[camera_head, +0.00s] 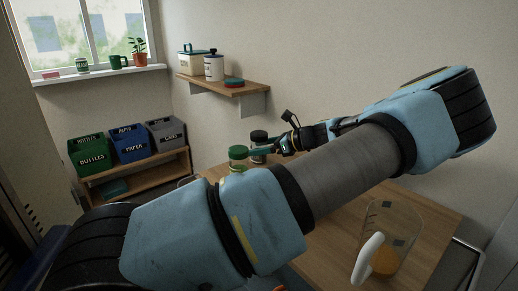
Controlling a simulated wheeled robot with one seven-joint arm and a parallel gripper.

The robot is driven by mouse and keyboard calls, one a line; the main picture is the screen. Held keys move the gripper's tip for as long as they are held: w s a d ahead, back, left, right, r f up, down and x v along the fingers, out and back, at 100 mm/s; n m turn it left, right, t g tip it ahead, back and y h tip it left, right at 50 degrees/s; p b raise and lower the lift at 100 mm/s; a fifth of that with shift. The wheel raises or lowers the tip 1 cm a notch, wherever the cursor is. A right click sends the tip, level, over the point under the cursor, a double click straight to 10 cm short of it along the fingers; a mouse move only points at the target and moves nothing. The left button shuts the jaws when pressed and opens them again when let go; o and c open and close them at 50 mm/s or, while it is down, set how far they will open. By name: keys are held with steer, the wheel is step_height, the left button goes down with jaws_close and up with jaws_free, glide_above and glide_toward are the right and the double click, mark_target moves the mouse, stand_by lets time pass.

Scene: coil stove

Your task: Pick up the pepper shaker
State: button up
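Two small jars stand close together on the wooden table beyond my arm. One has a black lid (259,136) and the other has a green lid (238,153). The black-lidded one looks like the pepper shaker, but no label can be read. My gripper (264,150) points left at the jars, its tips right at the black-lidded jar's body. The tips overlap that jar in this view, and I cannot tell whether they touch it or how far apart they are. The lower part of the green-lidded jar is hidden by my arm.
A clear measuring jug (408,222) with a white handle stands on the table (330,245) at the right. A wall shelf (253,88) holds canisters. Green, blue and grey bins (128,143) stand on a low rack at the left. My arm hides much of the table.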

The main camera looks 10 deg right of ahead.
steer(key=c, duration=1.2)
steer(key=shift+r, duration=0.1)
